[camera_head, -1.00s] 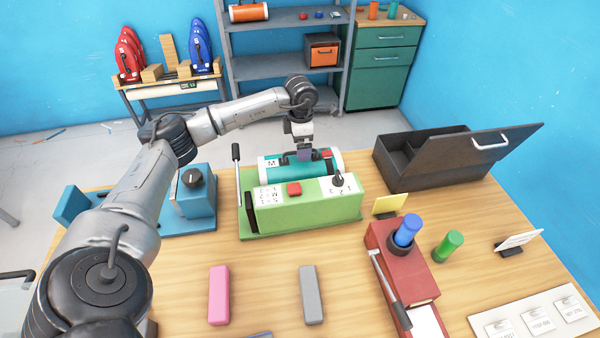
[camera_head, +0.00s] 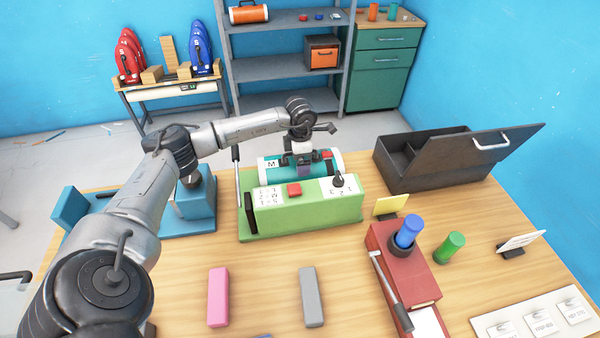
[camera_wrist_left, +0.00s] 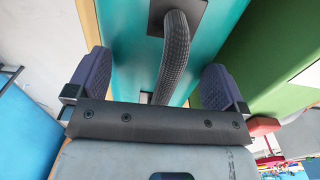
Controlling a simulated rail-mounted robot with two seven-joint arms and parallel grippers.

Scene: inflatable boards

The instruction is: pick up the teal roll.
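The teal roll (camera_head: 325,172) lies on its side behind the green machine (camera_head: 305,208), with a white "M" label near its left end. It also shows in the left wrist view (camera_wrist_left: 122,40), with a black curved handle (camera_wrist_left: 174,58) on it. My left gripper (camera_head: 304,168) is over the middle of the roll, pointing down. In the left wrist view its two fingers (camera_wrist_left: 155,82) are spread on either side of the handle, with gaps visible at both sides. My right gripper is not in view.
The green machine stands just in front of the roll, with a tall lever (camera_head: 237,185) at its left. A blue device (camera_head: 196,196) is to the left. An open black case (camera_head: 425,170) is to the right. A red device (camera_head: 397,262) stands at front right.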

